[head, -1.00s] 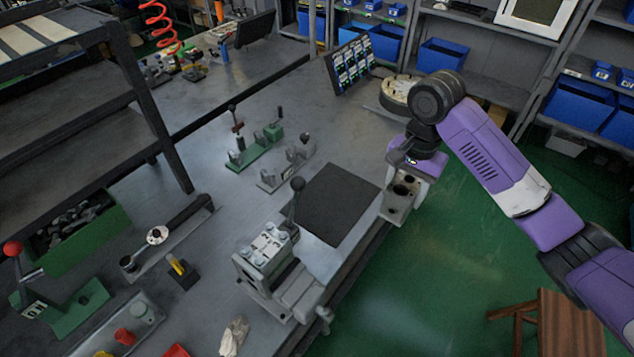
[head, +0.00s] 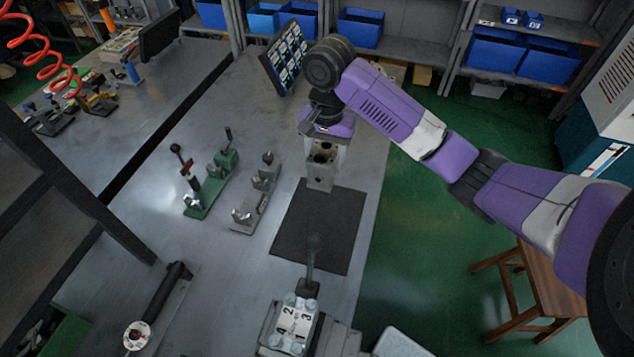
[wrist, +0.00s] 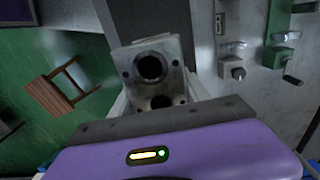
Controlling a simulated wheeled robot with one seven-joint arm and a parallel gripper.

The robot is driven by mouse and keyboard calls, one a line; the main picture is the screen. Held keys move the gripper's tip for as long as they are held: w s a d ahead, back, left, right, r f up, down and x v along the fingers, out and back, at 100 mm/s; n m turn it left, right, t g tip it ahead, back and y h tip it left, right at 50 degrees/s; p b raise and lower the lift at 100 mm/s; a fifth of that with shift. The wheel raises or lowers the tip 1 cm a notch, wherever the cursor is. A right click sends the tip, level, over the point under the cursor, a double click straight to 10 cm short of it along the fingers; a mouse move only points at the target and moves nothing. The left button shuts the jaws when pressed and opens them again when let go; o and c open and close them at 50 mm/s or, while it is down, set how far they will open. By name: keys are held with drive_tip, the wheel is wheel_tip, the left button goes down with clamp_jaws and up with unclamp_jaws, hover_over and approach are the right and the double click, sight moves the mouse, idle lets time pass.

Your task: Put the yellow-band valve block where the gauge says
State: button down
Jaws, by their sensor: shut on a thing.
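My gripper (head: 326,138) is shut on a grey metal valve block (head: 320,174) with round bores. It holds the block upright over the back edge of a dark mat (head: 318,232); I cannot tell if the block touches it. In the wrist view the block (wrist: 150,66) shows two dark bores between the fingers of my gripper (wrist: 155,100). No yellow band shows on its visible faces. A small round white dial (head: 137,335), perhaps the gauge, is at the bottom left; its reading is too small to tell.
A green clamp fixture (head: 212,183) and a grey fixture (head: 256,195) stand left of the mat. A numbered block with a lever (head: 296,322) is in front. A panel of labelled cells (head: 284,57) stands behind. A wooden stool (head: 545,295) is on the floor at right.

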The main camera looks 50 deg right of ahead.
wheel_tip(320, 180, down, 2)
drive_tip(key=shift+a+f, duration=0.15)
drive_tip(key=shift+f, duration=0.1)
drive_tip(key=shift+f+b, duration=1.95)
drive_tip(key=shift+f, duration=6.15)
drive_tip(key=c, duration=0.5)
unclamp_jaws()
drive_tip(key=shift+s+f, duration=0.1)
drive_tip(key=shift+f, duration=0.1)
drive_tip(key=shift+r+p, duration=1.95)
drive_tip(key=shift+r, duration=4.25)
